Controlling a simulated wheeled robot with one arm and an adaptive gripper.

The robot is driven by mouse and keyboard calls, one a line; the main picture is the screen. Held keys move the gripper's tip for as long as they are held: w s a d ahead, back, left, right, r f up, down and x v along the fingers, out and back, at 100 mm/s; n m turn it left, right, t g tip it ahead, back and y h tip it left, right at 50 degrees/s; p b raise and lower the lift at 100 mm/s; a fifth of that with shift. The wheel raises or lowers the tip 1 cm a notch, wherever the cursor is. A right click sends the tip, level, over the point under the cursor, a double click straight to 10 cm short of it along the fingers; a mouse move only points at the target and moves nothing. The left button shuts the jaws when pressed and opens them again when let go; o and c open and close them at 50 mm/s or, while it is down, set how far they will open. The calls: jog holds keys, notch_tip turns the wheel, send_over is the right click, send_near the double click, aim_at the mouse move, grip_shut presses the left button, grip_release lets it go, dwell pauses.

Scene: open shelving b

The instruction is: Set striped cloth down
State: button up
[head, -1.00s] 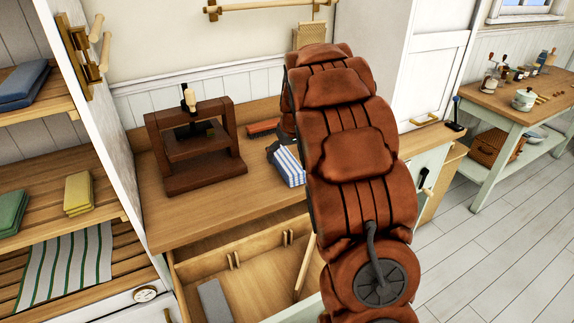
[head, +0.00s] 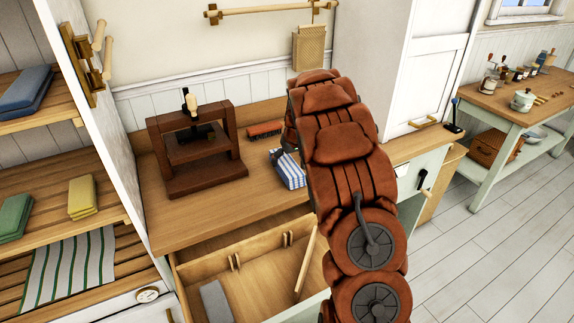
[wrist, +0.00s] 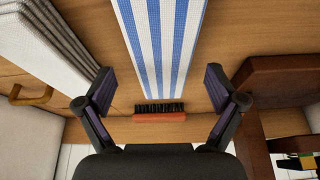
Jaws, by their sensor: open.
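The blue-and-white striped cloth (head: 290,170) lies folded on the wooden counter, to the right of the dark wooden press, partly hidden by my arm. In the wrist view the cloth (wrist: 160,40) runs from the top edge down to between the finger pads, narrowing there. My gripper (wrist: 160,88) is open, with one finger on each side of the cloth's end and a gap on both sides. In the head view my gripper is hidden behind my arm. Whether the cloth's near end touches anything of mine I cannot tell.
A red-backed brush (wrist: 160,117) lies just past the cloth's end. The wooden press (head: 197,150) stands left of the cloth. An open drawer (head: 240,255) juts out below the counter. A grey-white stack (wrist: 45,40) shows at left in the wrist view. Shelves at left hold folded cloths, one green-striped (head: 70,268).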

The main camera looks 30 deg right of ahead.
aim_at(287, 162)
jog(key=shift+p+x, duration=0.6)
jog(key=shift+x, duration=1)
jog(key=shift+a, duration=0.1)
jog(key=shift+c, duration=0.3)
jog(key=c, duration=1.3)
jog(key=shift+w+r, duration=0.1)
jog(key=shift+r+b, duration=1.15)
jog(key=shift+r, duration=0.5)
jog(key=s+a+b, duration=0.1)
jog(key=s+a, duration=0.2)
jog(key=s, duration=0.1)
jog(key=s+a+r+b, duration=0.1)
jog(key=s+a+b, duration=0.1)
jog(key=s+a, duration=0.1)
jog(key=s+a+b, duration=0.2)
jog(key=s+a, duration=0.1)
jog(key=s, duration=0.2)
jog(key=shift+s+a+r, duration=0.3)
jog(key=shift+s+a, duration=0.05)
jog(key=shift+s, duration=0.05)
